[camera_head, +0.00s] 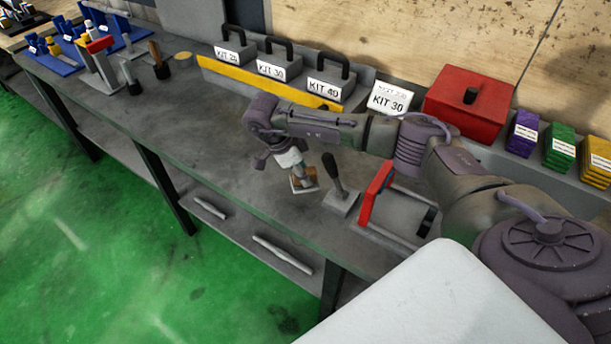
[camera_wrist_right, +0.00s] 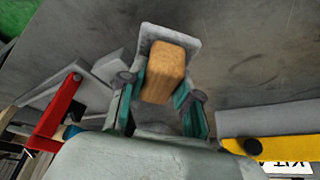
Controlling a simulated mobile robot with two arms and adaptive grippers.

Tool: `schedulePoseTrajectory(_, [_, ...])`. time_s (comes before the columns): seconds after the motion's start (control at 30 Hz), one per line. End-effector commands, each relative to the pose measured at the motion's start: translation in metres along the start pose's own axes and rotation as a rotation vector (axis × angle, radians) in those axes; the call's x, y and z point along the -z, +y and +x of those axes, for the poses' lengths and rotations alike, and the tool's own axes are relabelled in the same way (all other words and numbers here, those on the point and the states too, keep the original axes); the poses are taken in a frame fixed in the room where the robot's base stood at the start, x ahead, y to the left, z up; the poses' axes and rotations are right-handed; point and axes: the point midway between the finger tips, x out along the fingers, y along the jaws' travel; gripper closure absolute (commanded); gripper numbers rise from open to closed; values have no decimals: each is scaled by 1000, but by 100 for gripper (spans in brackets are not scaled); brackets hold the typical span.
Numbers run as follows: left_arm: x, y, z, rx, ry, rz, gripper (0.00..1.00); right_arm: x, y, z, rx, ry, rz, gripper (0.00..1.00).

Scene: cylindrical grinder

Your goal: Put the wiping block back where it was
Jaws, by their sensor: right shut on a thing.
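The wiping block (camera_wrist_right: 166,72) has a tan wooden grip on a grey pad. In the right wrist view my right gripper (camera_wrist_right: 162,98) has its green-lined fingers on both sides of the wooden grip. In the head view the right gripper (camera_head: 299,172) points down over the workbench, and a small tan and grey part of the block (camera_head: 303,183) shows below it. The block is low over the bench top; I cannot tell whether it touches. My left gripper is not in view.
A black-handled tool on a grey base (camera_head: 341,195) stands just right of the block. Labelled kit boxes (camera_head: 324,83) and a red box (camera_head: 468,102) line the back.

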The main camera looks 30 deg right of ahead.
Motion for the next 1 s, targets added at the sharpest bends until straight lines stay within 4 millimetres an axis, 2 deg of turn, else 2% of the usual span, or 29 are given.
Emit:
schedulePoseTrajectory(0.13, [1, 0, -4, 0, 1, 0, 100, 6, 0, 4, -1, -1, -2, 95])
schedulePoseTrajectory(0.4, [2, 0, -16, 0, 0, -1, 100, -7, 1, 33, -2, 0, -2, 95])
schedulePoseTrajectory(0.77, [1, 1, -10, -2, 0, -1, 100, -10, 0, 40, 1, 0, -2, 95])
schedulePoseTrajectory(0.8, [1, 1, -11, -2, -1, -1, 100, -9, 0, 38, 1, -1, -2, 61])
schedulePoseTrajectory(0.9, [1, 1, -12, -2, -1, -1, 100, -9, 0, 38, 0, 0, -2, 44])
schedulePoseTrajectory(1.0, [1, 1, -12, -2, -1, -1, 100, -9, 0, 38, 0, 0, -2, 43])
